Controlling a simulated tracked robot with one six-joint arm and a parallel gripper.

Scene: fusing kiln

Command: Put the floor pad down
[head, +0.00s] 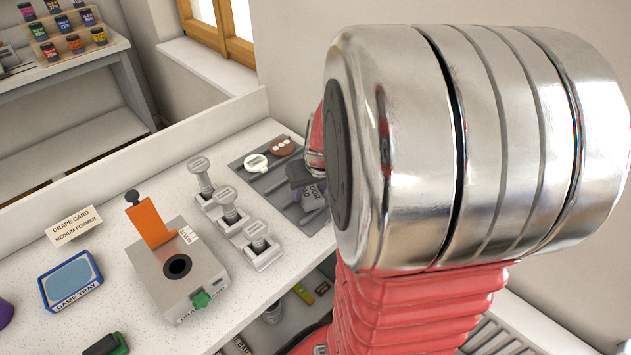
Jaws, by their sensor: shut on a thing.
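The floor pad (315,191) shows as a small dark purplish piece with a partly readable label, at the right end of the grey mat (312,226) on the bench. My gripper (303,178) is shut on it; only its dark grey fingers show, and my own arm's large metal joint covers the rest. I cannot tell whether the pad touches the mat or hangs just above it.
On the mat lie a white round piece (257,162) and a brown one with white dots (283,146). Several metal stampers stand in holders (262,252) to the left. A grey box with an orange card (151,222) and a blue damp tray (71,279) stand further left.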

